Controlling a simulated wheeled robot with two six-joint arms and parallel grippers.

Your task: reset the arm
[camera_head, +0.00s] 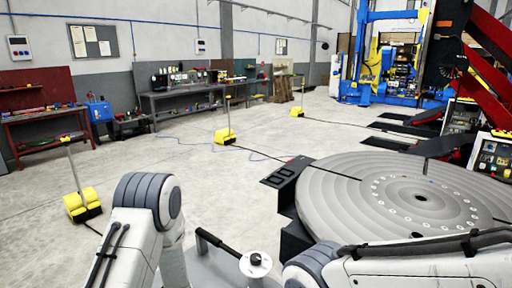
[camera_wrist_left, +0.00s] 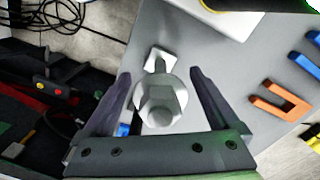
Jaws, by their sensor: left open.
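My left gripper (camera_wrist_left: 160,75) shows in the left wrist view with its two dark fingers spread apart. A pale grey, rounded, bolt-like piece (camera_wrist_left: 160,100) appears between the fingers, with a gap on each side. I cannot tell how far below the fingers it is. In the head view my left arm (camera_head: 140,215) is bent at the lower left and my right arm (camera_head: 420,262) reaches in at the lower right. Neither gripper shows in the head view. The positioner's large round grooved table (camera_head: 340,195) lies at the right.
Orange (camera_wrist_left: 282,102) and blue (camera_wrist_left: 304,64) U-shaped pieces lie on a grey surface (camera_wrist_left: 225,75) in the left wrist view. Yellow-based posts (camera_head: 82,204) stand on the floor. Workbenches (camera_head: 185,97) line the wall. Open concrete floor (camera_head: 160,160) lies between.

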